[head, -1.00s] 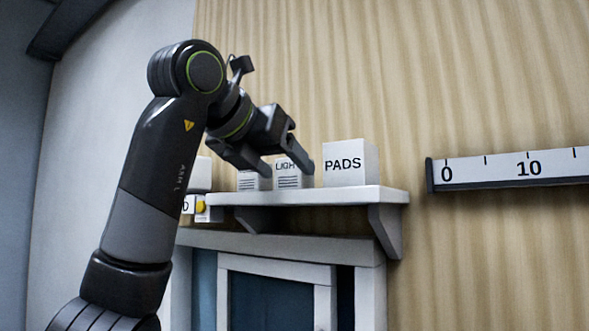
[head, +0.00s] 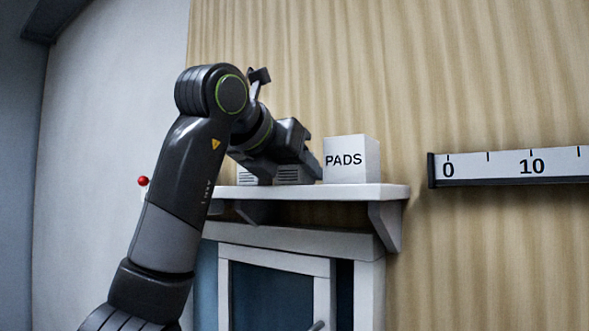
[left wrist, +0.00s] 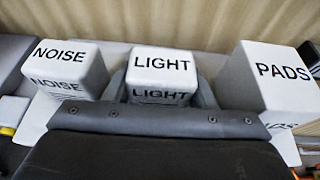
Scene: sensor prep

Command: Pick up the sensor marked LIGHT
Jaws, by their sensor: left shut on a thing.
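The white LIGHT sensor (left wrist: 161,64) stands upright in the middle of the left wrist view, its name on the top and front faces. My left gripper (head: 299,166) is at the shelf (head: 365,193), its fingers on either side of the LIGHT sensor and shut on it. In the head view the gripper hides most of this sensor; only a lower part with printed lines (head: 293,176) shows. The sensor appears to be still at shelf level. My right gripper is not in view.
A white NOISE box (left wrist: 65,66) stands close on the left of the LIGHT sensor, and a larger PADS box (head: 351,160) stands on its right. A ruler strip (head: 515,165) is on the wall further right. A small red ball (head: 143,181) shows left of my arm.

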